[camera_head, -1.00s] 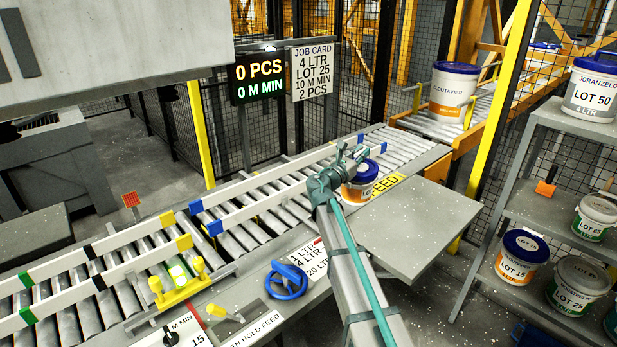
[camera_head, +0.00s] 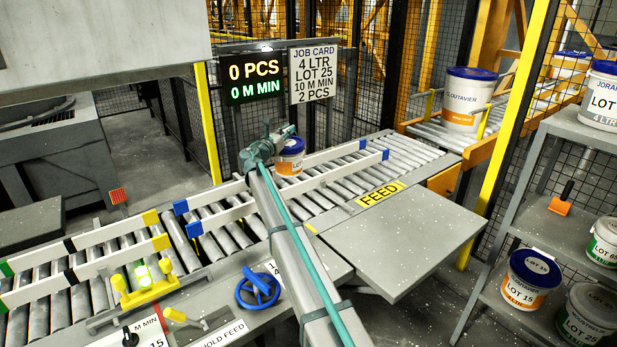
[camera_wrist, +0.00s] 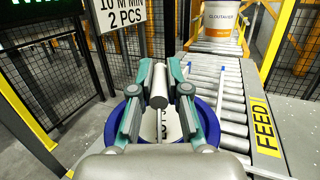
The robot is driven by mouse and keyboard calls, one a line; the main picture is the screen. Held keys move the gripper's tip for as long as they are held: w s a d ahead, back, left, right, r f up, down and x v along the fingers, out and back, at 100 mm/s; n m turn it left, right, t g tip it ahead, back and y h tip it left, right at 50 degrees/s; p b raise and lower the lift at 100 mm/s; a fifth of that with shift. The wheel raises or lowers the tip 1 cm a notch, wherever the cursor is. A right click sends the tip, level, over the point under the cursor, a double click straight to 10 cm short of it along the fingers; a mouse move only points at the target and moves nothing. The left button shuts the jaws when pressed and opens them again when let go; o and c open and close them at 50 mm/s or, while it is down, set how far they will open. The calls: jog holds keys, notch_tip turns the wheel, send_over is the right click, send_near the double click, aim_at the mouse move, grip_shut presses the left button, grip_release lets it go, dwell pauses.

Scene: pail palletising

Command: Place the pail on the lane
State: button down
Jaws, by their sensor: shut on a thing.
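My gripper (camera_head: 272,146) is shut on a small pail (camera_head: 290,163) with a blue lid, white wall and orange band. The pail looks upright and overlaps the far guide rail of the roller lane (camera_head: 333,193) in the head view; I cannot tell whether it touches anything. In the wrist view my gripper (camera_wrist: 159,97) covers much of the pail, and its blue rim (camera_wrist: 209,124) shows around the fingers. The rollers (camera_wrist: 208,72) run ahead and to the right there. The yellow FEED sign (camera_head: 380,194) lies on the lane's near edge.
A large pail (camera_head: 468,97) stands on the far conveyor. A shelf (camera_head: 545,225) with several pails is at the right. A flat grey side table (camera_head: 400,240) adjoins the lane. White guide rails (camera_head: 290,205) with blue ends border the rollers. A blue handwheel (camera_head: 257,287) is in front.

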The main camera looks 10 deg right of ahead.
aim_at(288, 154)
jog(key=shift+w+a+f, duration=0.1)
jog(key=shift+a+f, duration=0.05)
jog(key=shift+f, duration=0.05)
jog(key=shift+f+p, duration=0.55)
jog(key=shift+f, duration=4.3)
jog(key=c, duration=1.2)
grip_release()
jog(key=shift+o, duration=0.2)
jog(key=b+v, duration=0.1)
jog(key=v, duration=1.1)
jog(key=shift+b, duration=0.4)
